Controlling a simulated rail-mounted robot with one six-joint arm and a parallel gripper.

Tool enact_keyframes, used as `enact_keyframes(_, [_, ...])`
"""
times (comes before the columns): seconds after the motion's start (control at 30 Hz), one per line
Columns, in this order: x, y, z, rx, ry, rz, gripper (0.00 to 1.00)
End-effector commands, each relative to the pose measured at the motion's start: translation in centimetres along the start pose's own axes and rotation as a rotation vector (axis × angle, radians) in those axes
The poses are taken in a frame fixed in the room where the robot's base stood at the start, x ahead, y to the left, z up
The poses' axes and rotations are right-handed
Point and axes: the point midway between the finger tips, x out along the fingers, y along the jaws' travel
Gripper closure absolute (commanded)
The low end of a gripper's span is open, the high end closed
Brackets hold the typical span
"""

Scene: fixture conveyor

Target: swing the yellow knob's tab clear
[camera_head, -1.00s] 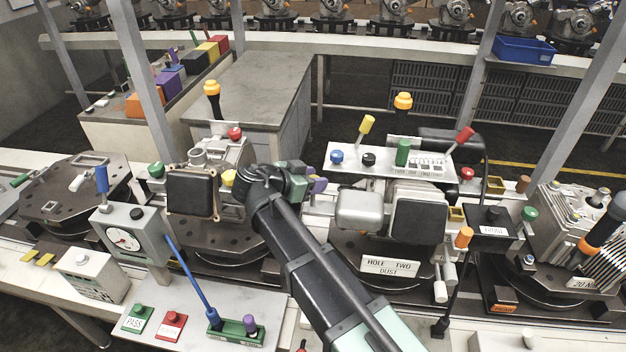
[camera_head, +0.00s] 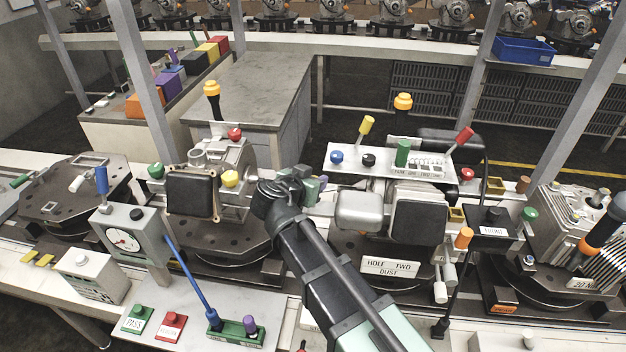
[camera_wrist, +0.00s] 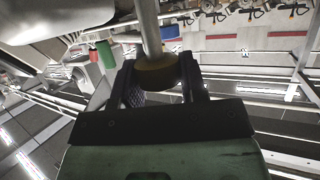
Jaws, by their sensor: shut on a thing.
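In the wrist view a dark yellow knob (camera_wrist: 156,76) sits between the two black fingers of my gripper (camera_wrist: 161,70), which is shut on it. A grey rod (camera_wrist: 148,28) runs up from the knob. I cannot make out the tab. In the head view my gripper (camera_head: 312,186) is between the left fixture (camera_head: 228,240) and the HOLE TWO fixture (camera_head: 390,266), and the held knob is hidden there.
A silver rounded housing (camera_head: 359,210) is close right of my gripper. A white panel (camera_head: 345,160) with coloured levers stands behind it. The gauge box (camera_head: 128,238) and a blue lever (camera_head: 190,280) are at the left front. The grey table (camera_head: 250,85) behind is bare.

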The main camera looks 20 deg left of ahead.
Motion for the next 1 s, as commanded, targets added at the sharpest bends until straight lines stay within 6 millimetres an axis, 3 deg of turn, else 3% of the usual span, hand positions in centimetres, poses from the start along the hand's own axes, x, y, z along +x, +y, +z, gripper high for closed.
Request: enact_keyframes(1.0, [0.16, 0.16, -0.10, -0.351, 0.000, -0.865, 0.85])
